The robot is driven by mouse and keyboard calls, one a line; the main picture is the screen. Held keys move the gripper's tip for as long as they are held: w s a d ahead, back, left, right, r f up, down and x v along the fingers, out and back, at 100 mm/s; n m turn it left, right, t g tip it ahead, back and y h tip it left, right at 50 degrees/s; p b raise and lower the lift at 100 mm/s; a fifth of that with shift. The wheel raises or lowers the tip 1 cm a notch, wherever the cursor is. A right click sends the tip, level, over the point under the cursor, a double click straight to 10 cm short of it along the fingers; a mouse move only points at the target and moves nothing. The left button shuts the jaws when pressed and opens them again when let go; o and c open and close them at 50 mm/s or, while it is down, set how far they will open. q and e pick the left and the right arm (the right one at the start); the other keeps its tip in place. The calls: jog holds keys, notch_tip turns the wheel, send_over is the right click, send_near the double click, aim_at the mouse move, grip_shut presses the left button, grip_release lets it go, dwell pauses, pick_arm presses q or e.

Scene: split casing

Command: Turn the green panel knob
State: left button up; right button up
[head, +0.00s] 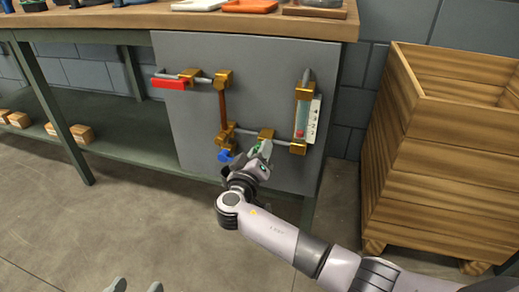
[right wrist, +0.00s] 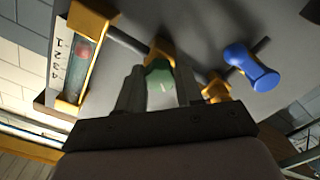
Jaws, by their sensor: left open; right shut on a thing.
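The green panel knob (right wrist: 160,82) is between the two fingers of my right gripper (right wrist: 160,92) in the right wrist view. The fingers are shut on it, one on each side. In the head view my right gripper (head: 261,153) reaches the lower part of the grey panel (head: 190,125) and hides most of the knob. My left gripper (head: 136,286) shows only its two fingertips at the bottom edge of the head view, apart and empty, away from the panel.
A blue knob (head: 225,156) sits close left of my right gripper. A red lever handle (head: 169,84) is at upper left on the panel. A sight gauge (head: 304,110) with a scale is at right. A wooden crate (head: 415,170) stands right of the bench (head: 110,20).

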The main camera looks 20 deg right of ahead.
pick_arm(q)
jog(key=shift+w+d+n+g+h+p, duration=0.25)
jog(key=shift+d+g+p, duration=0.3)
jog(key=shift+p, duration=0.35)
jog(key=shift+w+d+n+g+h+p, duration=0.15)
jog(key=shift+d+n+g+p, duration=0.15)
jog(key=shift+d+p, duration=0.45)
pick_arm(e)
jog(key=shift+n, duration=4.5)
pick_arm(q)
jog(key=shift+r, duration=0.1)
pick_arm(e)
jog(key=o, duration=1)
jog(key=shift+o, duration=0.2)
